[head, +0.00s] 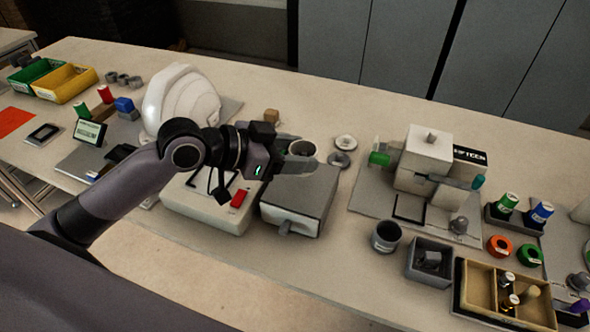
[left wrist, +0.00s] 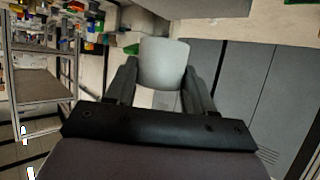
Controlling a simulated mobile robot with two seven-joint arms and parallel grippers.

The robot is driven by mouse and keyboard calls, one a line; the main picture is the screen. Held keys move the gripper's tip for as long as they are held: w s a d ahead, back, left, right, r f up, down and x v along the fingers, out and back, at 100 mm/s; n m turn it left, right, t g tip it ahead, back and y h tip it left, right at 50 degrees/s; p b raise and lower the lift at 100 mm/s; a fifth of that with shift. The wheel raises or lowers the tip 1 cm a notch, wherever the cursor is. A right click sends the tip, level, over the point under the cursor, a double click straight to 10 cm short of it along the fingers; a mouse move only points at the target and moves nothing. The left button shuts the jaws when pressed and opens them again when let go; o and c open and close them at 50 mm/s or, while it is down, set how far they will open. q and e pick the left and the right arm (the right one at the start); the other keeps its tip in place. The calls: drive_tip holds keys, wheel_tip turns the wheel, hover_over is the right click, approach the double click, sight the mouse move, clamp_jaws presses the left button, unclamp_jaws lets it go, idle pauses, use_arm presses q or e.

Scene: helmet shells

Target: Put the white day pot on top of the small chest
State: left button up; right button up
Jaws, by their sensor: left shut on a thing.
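The white day pot (head: 302,147) is a small pale cup, its rim and dark inside showing between the fingers of my left gripper (head: 300,157). It also shows in the left wrist view (left wrist: 163,62), with a finger on each side of it. The small chest (head: 300,197) is a grey box with a front drawer handle, on the table just below the gripper in the head view. The pot is over or near the chest's back edge; I cannot tell whether its base touches the top. The chest's top looks bare. My right gripper is out of view.
A white box with a red switch (head: 240,198) stands left of the chest. A white helmet shell (head: 183,98) is behind my arm. A white machine (head: 427,155) stands right, with a grey cup (head: 386,237) and a divided tray (head: 505,297) in front. Two grey rings lie behind the chest.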

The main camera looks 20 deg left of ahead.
use_arm(q)
drive_tip(key=shift+f, duration=2.2)
drive_tip(key=shift+f, duration=0.1)
drive_tip(key=o, duration=1)
drive_tip(key=shift+r, duration=0.2)
drive_tip(key=shift+s+a, duration=0.15)
drive_tip(key=shift+a, duration=0.1)
drive_tip(key=shift+b+v, duration=0.65)
drive_tip(key=shift+v, duration=5.05)
